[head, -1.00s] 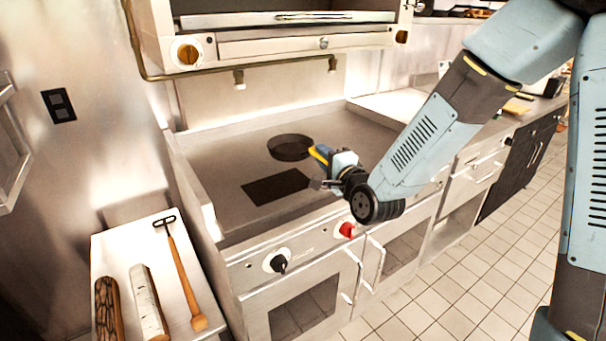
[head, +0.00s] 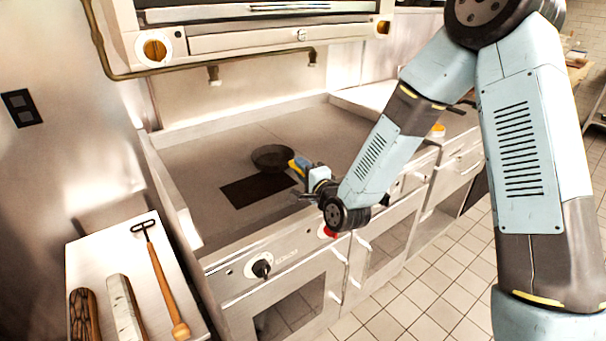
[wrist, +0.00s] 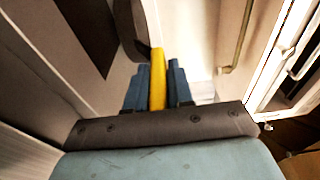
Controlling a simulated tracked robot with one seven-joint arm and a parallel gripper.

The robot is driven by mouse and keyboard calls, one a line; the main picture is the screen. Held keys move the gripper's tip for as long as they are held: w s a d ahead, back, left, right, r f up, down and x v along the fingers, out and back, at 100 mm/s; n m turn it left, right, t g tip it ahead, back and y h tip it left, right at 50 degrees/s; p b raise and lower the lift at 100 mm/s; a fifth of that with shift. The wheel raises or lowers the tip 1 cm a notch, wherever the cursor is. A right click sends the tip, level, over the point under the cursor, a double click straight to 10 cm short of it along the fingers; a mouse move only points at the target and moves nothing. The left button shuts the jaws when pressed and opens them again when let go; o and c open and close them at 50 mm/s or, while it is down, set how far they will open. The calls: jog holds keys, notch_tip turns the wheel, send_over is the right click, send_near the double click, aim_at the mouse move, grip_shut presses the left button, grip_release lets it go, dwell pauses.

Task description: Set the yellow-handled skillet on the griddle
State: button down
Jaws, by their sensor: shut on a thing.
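The skillet (head: 272,157) is a dark round pan with a yellow handle, seen over the grey griddle (head: 215,165), behind a dark rectangular patch (head: 258,190). I cannot tell if its base touches the surface. My gripper (head: 299,165) is shut on the yellow handle, at the pan's right side. In the wrist view, the yellow handle (wrist: 157,78) runs between the blue fingers of my gripper (wrist: 158,85). Only part of the dark pan (wrist: 130,30) shows there, and the dark patch (wrist: 92,32) lies to its left.
A cream appliance (head: 265,40) overhangs the back of the griddle, with a brass pipe (head: 200,73) beneath it. Knobs (head: 262,268) line the front. A white side table (head: 110,255) at lower left holds a long wooden-handled tool (head: 165,285) and two rolls or logs.

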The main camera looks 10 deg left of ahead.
jog(key=shift+s+a+f, duration=0.2)
jog(key=shift+a+f, duration=0.1)
jog(key=shift+f, duration=0.5)
jog(key=c, duration=1)
grip_release()
